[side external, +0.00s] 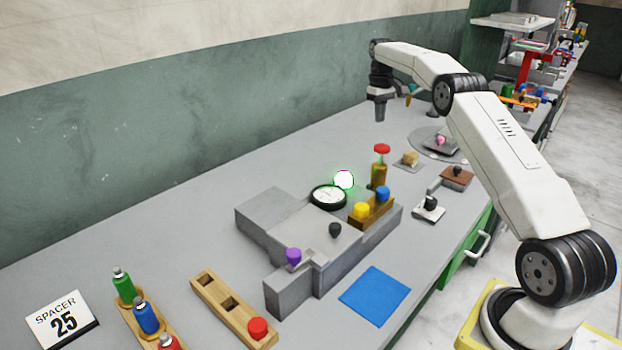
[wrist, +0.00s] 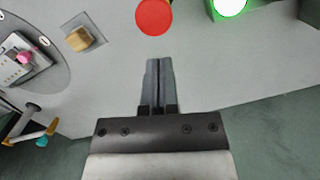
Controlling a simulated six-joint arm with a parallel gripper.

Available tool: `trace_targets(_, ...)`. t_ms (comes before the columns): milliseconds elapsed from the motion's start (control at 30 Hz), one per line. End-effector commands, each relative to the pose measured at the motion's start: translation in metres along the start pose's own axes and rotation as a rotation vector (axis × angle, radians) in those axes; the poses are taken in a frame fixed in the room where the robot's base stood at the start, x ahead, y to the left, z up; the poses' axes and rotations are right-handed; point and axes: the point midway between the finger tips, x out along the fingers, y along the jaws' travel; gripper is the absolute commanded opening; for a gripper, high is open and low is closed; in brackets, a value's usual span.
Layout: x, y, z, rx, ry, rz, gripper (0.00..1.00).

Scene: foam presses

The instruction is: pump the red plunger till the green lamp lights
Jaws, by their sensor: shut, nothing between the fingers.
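The red plunger (side external: 381,149) is a round red cap on top of an amber body on the grey bench, right of the grey machine block. It also shows at the top of the wrist view (wrist: 154,17). The green lamp (side external: 344,180) is lit, glowing white with a green rim, beside the round dial (side external: 328,196). It also glows at the top edge of the wrist view (wrist: 229,5). My gripper (side external: 380,115) is shut and empty, pointing down in the air beyond the red plunger, apart from it. Its closed fingers (wrist: 158,65) show in the wrist view.
A small wooden cube on a plate (side external: 410,158) and a round grey disc stand right of the plunger. A blue mat (side external: 375,295) lies in front. The back left bench is clear.

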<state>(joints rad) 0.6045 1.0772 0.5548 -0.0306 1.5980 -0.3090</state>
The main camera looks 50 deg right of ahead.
Motion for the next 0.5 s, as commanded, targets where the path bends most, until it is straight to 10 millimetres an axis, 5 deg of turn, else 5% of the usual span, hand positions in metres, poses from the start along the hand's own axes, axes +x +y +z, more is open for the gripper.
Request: trace_targets(500,-0.0001,0.0076,0.0012,0.006,-0.007,-0.003,0.0)
